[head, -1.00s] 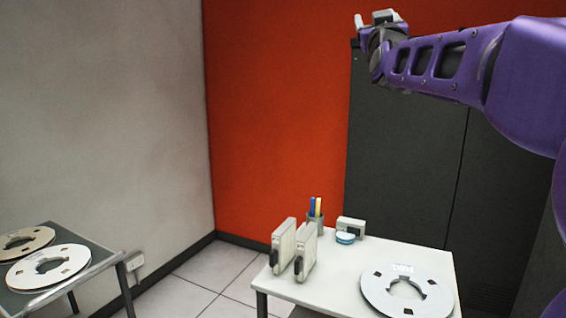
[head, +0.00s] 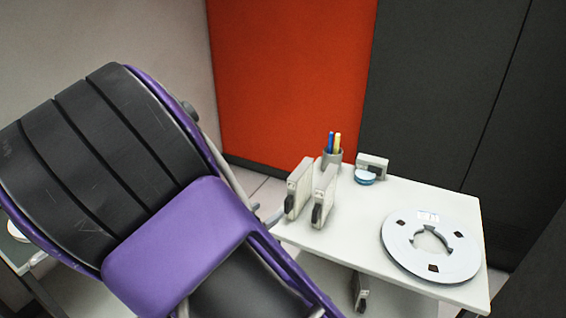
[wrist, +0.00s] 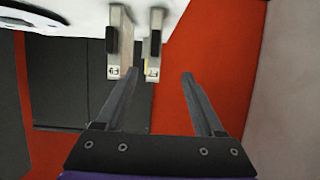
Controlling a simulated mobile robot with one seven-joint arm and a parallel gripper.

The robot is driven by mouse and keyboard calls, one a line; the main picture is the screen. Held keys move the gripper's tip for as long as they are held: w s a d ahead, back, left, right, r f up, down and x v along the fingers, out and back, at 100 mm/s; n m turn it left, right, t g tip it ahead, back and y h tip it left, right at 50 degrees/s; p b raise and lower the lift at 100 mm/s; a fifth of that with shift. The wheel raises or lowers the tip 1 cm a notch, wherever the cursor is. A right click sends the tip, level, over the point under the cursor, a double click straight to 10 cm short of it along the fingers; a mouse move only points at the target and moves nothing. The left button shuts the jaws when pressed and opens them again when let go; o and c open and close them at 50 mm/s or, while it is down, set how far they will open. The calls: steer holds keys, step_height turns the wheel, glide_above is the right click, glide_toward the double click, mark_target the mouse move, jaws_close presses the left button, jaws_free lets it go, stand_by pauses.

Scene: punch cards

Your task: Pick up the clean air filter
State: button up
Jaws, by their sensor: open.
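Two slim pale grey upright units with dark handles, which look like air filters, stand side by side on the white table: the left unit (head: 298,188) and the right unit (head: 323,196). I cannot tell which is the clean one. In the wrist view, both hang down from the top, the left one (wrist: 119,40) and the right one (wrist: 154,48). My gripper (wrist: 160,75) is open and empty. The right-hand unit in that view appears in line with the gap between the fingers, apart from them. In the head view my arm hides most of the gripper.
The white table (head: 350,240) also carries a pen cup (head: 332,159), a small grey device (head: 372,165), a blue-topped round item (head: 365,177) and a large white reel (head: 430,246). A similar dark-handled unit (head: 361,292) shows below the tabletop. My arm covers the left side.

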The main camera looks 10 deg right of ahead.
mark_target(285, 205)
steer(key=b+x, duration=0.1)
steer(key=x, duration=0.6)
steer(key=f+b+x, duration=0.1)
steer(key=x, duration=0.3)
steer(key=shift+s+d+b, duration=0.25)
steer(key=shift+d+b, duration=0.1)
steer(key=shift+d, duration=0.05)
steer(key=shift+b+x, duration=0.6)
steer(key=shift+x, duration=2.3)
steer(key=shift+d+r, duration=0.15)
steer(key=shift+r, duration=0.05)
jaws_close()
